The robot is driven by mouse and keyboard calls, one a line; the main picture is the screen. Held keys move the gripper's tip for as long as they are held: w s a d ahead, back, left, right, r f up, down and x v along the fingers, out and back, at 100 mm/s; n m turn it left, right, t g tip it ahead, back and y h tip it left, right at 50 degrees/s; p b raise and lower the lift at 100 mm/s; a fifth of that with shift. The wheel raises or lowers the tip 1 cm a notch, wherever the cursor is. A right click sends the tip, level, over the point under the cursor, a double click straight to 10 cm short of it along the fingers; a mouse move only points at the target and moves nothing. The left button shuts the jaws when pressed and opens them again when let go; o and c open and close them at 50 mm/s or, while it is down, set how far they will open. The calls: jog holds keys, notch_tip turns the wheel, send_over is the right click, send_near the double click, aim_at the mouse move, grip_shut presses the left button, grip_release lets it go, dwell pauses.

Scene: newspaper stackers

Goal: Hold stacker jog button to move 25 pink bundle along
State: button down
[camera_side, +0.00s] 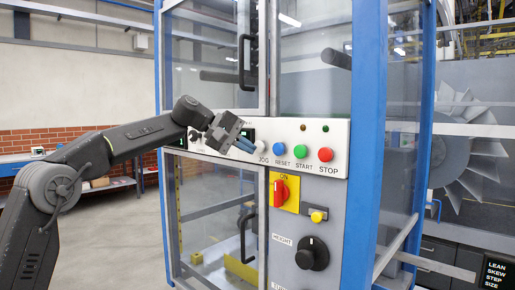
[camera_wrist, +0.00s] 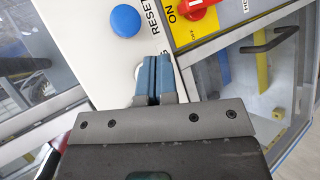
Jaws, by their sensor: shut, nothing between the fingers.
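The stacker's control panel (camera_side: 338,150) is a white strip across the machine's front. The jog button (camera_side: 259,146) is white and sits above the JOG label, partly hidden by my fingers. My gripper (camera_side: 249,147) is shut and empty, its blue fingertips at the jog button. In the wrist view the blue fingers (camera_wrist: 154,62) lie side by side over the panel, and a pale edge of the jog button (camera_wrist: 138,69) shows beside them. I cannot tell whether the fingertips touch or press it. No pink bundle is visible in either view.
Right of the jog button are the blue RESET (camera_side: 283,149), green START (camera_side: 302,151) and red STOP (camera_side: 325,154) buttons. Below are a red switch (camera_side: 280,191) on a yellow plate and a black HEIGHT knob (camera_side: 312,253).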

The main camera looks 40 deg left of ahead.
jog(key=shift+s, duration=0.15)
jog(key=s, duration=0.4)
jog(key=shift+s, duration=0.4)
dwell(1.0)
jog(key=s+d+f+m+g+y, duration=0.2)
jog(key=s+f+m, duration=0.4)
jog(key=s+f, duration=0.6)
jog(key=s+d+f+m+g+y, duration=0.2)
jog(key=s+d+f+m+y, duration=0.2)
jog(key=s+f, duration=0.8)
jog(key=s+d+m, duration=0.2)
jog(key=s, duration=0.3)
jog(key=shift+s+m, duration=0.3)
jog(key=shift+s, duration=0.05)
